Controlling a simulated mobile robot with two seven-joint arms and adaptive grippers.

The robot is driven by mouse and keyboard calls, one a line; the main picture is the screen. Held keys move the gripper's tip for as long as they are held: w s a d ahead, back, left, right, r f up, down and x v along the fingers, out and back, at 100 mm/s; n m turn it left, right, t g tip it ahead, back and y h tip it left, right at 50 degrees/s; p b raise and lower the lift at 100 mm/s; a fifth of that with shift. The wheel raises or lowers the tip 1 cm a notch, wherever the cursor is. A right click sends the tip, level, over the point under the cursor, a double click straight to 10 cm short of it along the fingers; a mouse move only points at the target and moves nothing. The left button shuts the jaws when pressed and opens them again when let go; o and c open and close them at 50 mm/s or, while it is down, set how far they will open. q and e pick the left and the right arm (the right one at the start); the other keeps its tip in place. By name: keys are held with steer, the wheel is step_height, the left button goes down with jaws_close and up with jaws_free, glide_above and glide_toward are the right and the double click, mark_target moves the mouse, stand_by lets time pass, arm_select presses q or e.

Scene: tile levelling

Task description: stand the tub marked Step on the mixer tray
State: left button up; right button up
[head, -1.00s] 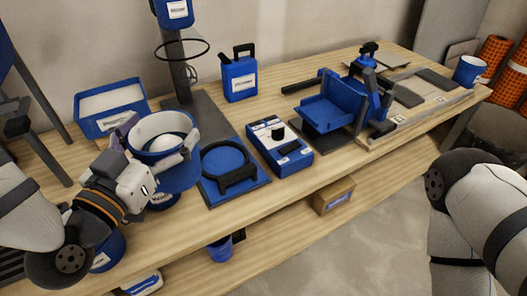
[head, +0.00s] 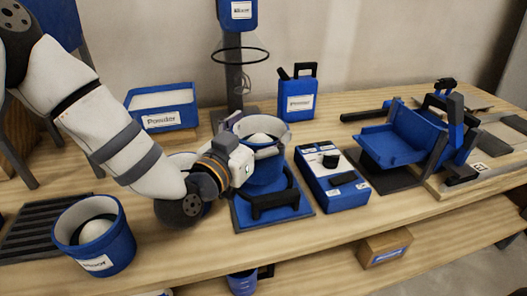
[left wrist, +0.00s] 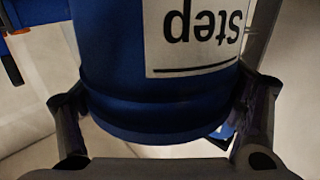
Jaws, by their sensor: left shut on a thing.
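The tub marked Step (head: 264,174) is blue with a pale rim and holds whitish contents. Its label reads upside down in the left wrist view (left wrist: 200,35). My left gripper (head: 258,142) is shut on it, one finger on each side. The tub is upright over the back part of the mixer tray (head: 303,211), a blue tray on a dark base with a black curved clamp at its front. I cannot tell whether the tub's bottom touches the tray; the clamp and my gripper hide part of it. My right gripper is out of view.
The mixer stand (head: 237,92) with a black ring and whisk rises behind the tray. A blue control box (head: 333,180) stands close on the right. A Powder bin (head: 163,109) and a blue jug (head: 297,95) are behind. Another tub (head: 95,245) stands at the front left.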

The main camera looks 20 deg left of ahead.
mark_target(270, 138)
arm_select(q)
steer(key=shift+w+d+f, duration=0.1)
steer(key=shift+w+f, duration=0.45)
steer(key=shift+w, duration=0.05)
steer(key=shift+w+f+b, duration=0.15)
steer(key=shift+f+b, duration=0.3)
steer(key=shift+f, duration=1.2)
steer(key=shift+f, duration=0.2)
steer(key=o, duration=1.8)
steer(key=shift+s+r, duration=0.15)
steer(key=shift+s, duration=0.1)
steer(key=s, duration=0.3)
steer(key=s+a, duration=0.1)
steer(key=s, duration=0.3)
steer(key=s+a, duration=0.1)
steer(key=s, duration=0.3)
steer(key=shift+s+a+p, duration=0.2)
steer(key=shift+p, duration=0.2)
